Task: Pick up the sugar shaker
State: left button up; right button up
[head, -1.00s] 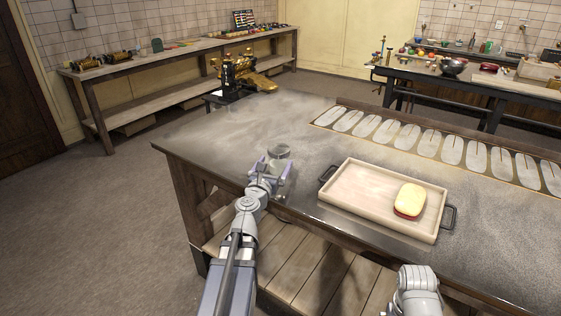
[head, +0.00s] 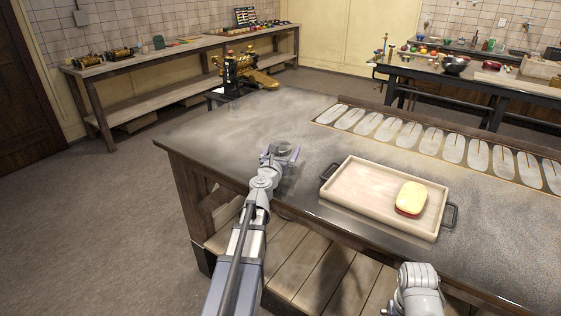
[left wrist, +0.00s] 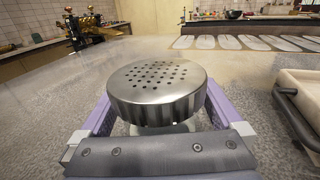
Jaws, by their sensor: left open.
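The sugar shaker (left wrist: 157,92) has a round metal lid with small holes and fills the middle of the left wrist view. A little of its pale body shows under the lid. In the head view the shaker (head: 284,149) is small and mostly hidden by my gripper on the dusty table. My left gripper (head: 281,153) is open, with its purple fingers on either side of the shaker. In the left wrist view the fingers (left wrist: 158,105) flank the lid; I cannot tell whether they touch it. My right gripper is not in view; only part of the right arm shows at the lower right.
A wooden tray (head: 352,204) with dark handles stands to the right, holding a yellow-and-red block (head: 410,198). A panel of pale oval shapes (head: 432,142) lies along the table's far side. A brass machine (head: 243,76) stands beyond the far left. The table left of the shaker is clear.

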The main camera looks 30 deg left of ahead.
pick_arm(q)
jog(key=c, duration=1.5)
